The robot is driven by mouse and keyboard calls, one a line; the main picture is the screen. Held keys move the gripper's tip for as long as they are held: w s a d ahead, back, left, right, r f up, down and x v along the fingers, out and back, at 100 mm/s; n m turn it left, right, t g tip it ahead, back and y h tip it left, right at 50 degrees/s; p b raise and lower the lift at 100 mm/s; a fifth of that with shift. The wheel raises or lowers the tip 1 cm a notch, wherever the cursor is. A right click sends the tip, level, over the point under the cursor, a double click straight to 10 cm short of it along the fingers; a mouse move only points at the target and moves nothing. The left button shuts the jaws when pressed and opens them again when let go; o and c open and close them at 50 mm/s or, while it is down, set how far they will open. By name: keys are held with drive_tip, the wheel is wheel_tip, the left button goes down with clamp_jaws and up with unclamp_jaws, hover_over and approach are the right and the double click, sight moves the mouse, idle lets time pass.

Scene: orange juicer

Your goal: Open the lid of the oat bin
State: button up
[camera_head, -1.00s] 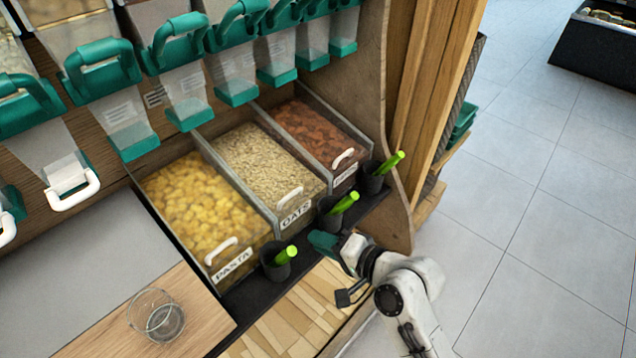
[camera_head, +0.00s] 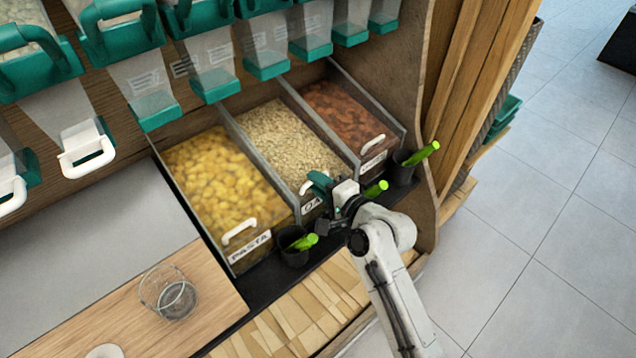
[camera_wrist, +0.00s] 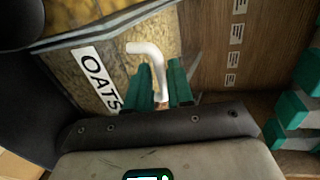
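The oat bin (camera_head: 285,140) stands between two other bins, with oats visible through its clear lid. The lid looks shut. Its "OATS" label (camera_wrist: 97,75) shows in the wrist view and is partly hidden by my gripper in the head view. The lid's white bent handle (camera_wrist: 152,58) runs between the two teal fingers of my gripper (camera_wrist: 162,88). Gaps show between handle and fingers, so the gripper looks open around it. In the head view my gripper (camera_head: 318,184) is at the front edge of the oat bin and covers part of the handle.
The pasta bin (camera_head: 215,180) is on the left and a bin of brown contents (camera_head: 345,115) on the right. Black cups with green-handled scoops (camera_head: 297,243) stand along the front ledge. Teal dispensers (camera_head: 213,75) hang above. A glass (camera_head: 170,293) stands on the wooden counter.

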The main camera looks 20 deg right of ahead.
drive_tip(key=shift+w+a, duration=0.1)
drive_tip(key=shift+w, duration=0.1)
clamp_jaws()
idle(0.5)
